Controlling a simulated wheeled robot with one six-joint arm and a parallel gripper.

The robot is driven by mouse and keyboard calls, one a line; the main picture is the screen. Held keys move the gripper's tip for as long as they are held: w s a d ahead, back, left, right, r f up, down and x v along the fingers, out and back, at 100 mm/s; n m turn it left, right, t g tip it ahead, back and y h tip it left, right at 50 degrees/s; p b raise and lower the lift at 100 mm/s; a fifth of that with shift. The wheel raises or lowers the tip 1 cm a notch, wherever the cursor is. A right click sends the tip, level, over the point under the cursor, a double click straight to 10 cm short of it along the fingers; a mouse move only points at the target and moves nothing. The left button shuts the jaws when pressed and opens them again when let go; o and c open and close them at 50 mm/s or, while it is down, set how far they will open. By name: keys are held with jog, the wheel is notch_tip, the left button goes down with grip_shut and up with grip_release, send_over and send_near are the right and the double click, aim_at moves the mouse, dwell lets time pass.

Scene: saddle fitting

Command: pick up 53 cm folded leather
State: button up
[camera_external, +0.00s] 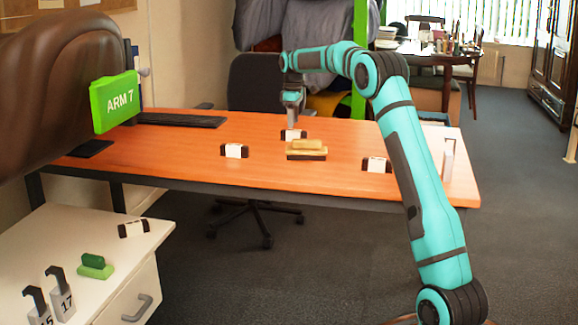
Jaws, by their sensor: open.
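Several small dark pieces with white bands, possibly folded leather, are in view; their labels are too small to read, so I cannot tell which is 53 cm. One banded piece (293,135) lies at the back middle of the orange-brown desk (180,160). A second banded piece (234,151) lies to its left and a third banded piece (376,165) to the right. Another banded piece (133,228) lies on the white cabinet. My gripper (292,123) points down just above the back middle piece, open and empty. I cannot tell the exact gap.
A tan stacked block (306,151) lies just in front of the back middle piece. A green block (95,265) and hooked stands marked 15 and 17 (63,305) are on the white cabinet (60,235). A brown saddle-like form (60,90) with an "ARM 7" sign (115,102) fills the left.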

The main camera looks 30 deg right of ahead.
aim_at(294, 132)
jog(key=shift+d+f, duration=0.1)
jog(key=shift+f, duration=2.65)
jog(key=shift+c, duration=0.2)
grip_shut()
